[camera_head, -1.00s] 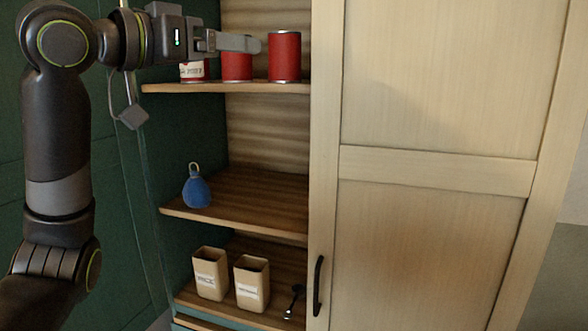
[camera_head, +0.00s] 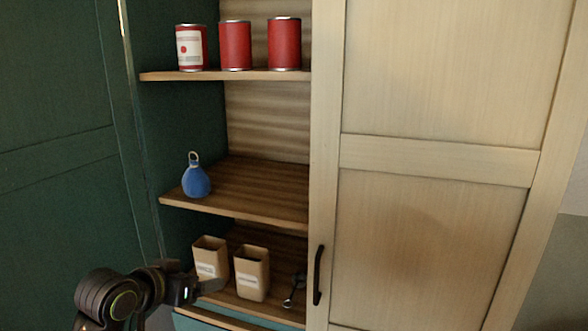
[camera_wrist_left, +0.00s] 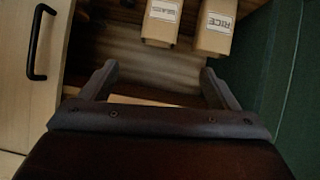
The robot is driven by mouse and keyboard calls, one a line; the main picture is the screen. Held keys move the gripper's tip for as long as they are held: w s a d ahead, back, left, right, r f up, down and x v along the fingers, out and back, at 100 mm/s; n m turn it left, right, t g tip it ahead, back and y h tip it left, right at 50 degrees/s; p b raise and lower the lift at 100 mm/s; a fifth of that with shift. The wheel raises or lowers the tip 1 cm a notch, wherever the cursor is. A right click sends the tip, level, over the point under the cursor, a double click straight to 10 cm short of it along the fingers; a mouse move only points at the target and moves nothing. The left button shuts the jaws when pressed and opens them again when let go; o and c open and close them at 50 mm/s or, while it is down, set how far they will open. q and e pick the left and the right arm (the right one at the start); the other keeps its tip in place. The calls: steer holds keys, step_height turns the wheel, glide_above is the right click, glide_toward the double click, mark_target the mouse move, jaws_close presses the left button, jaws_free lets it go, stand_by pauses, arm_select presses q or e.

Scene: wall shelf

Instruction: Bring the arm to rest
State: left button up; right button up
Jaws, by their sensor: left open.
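My left gripper (camera_head: 208,286) is low at the left of the head view, in front of the bottom shelf and near the tan boxes. In the left wrist view its two fingers (camera_wrist_left: 160,84) stand wide apart with nothing between them. My left arm (camera_head: 120,297) is folded low at the bottom left. My right gripper is in neither view.
Three red cans (camera_head: 235,45) stand on the top shelf (camera_head: 225,75). A blue ringed object (camera_head: 196,182) sits on the middle shelf (camera_head: 250,190). Two tan boxes (camera_head: 252,273), one labelled RICE (camera_wrist_left: 216,30), and a dark spoon-like item (camera_head: 293,290) are on the bottom shelf. A pale door (camera_head: 430,230) closes the right side.

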arm_select(q)
steer(key=s+a+f+n+g+y, duration=0.1)
steer(key=s+a+f+g+y, duration=0.15)
steer(key=s+f, duration=0.55)
steer(key=s+a+f+n+g+y, duration=0.1)
steer(key=s+a+f, duration=0.2)
steer(key=s+f, duration=0.55)
steer(key=s+a+f+n+g+y, duration=0.15)
steer(key=s+f, duration=0.25)
steer(key=s, duration=0.5)
steer(key=s+a+f+g+y, duration=0.1)
steer(key=s+a+f+g, duration=0.3)
steer(key=s, duration=0.6)
steer(key=s+d+f+x, duration=0.1)
steer(key=s+d+x, duration=0.1)
steer(key=x, duration=1)
steer(key=s+d+x, duration=0.1)
steer(key=s+x, duration=0.1)
steer(key=x, duration=1)
steer(key=s+f, duration=1.4)
steer(key=f, duration=0.2)
steer(key=shift+s+d+f+g+h, duration=0.15)
steer(key=shift+d+f+g+h, duration=0.15)
steer(key=shift+d+f, duration=0.1)
